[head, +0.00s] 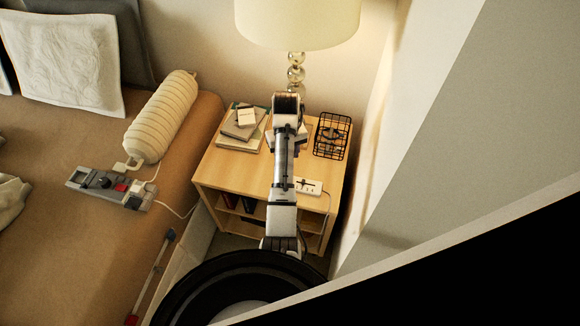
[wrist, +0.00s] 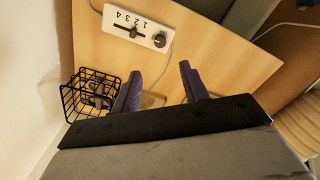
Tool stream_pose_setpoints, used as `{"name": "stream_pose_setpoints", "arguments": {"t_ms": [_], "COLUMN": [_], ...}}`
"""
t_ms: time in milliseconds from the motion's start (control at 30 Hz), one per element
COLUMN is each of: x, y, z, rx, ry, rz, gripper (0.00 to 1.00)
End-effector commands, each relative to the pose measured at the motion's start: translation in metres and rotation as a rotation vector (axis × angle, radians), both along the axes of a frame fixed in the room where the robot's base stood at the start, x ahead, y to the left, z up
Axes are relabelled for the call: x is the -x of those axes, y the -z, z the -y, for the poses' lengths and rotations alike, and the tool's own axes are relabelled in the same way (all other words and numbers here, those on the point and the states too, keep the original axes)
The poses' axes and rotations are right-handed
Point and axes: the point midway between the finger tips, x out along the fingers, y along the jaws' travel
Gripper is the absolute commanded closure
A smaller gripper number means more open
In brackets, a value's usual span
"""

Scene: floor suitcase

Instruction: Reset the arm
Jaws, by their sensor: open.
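My arm (head: 283,170) reaches out over the wooden nightstand (head: 217,168) in the head view. The arm hides part of the nightstand top, and the gripper's fingers are hard to make out there. In the wrist view my gripper (wrist: 160,88) shows two purple fingers spread apart. The gripper is empty.
A black wire basket (head: 332,136) stands at the nightstand's right, books (head: 240,122) lie at its left, and a white slider box (head: 308,186) sits near its front edge. A lamp (head: 297,22) stands behind. The bed (head: 60,240) is left, the wall right.

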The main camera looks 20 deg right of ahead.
Motion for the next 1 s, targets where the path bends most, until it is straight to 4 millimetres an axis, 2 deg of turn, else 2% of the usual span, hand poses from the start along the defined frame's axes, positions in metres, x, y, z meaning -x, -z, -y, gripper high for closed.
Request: {"name": "stream_pose_setpoints", "arguments": {"t_ms": [200, 767, 867, 967, 1000], "x": [-0.006, -0.006, -0.03, -0.071, -0.089], "y": [-0.012, -0.012, -0.021, -0.044, -0.057], "z": [-0.001, -0.002, -0.019, -0.054, -0.073], "rx": [0.0, 0.001, 0.043, 0.103, 0.124], "ry": [-0.001, -0.002, -0.041, -0.109, -0.14], "rz": [0.0, 0.002, 0.097, 0.277, 0.366], "gripper": [0.56, 0.56, 0.56, 0.56, 0.56]}}
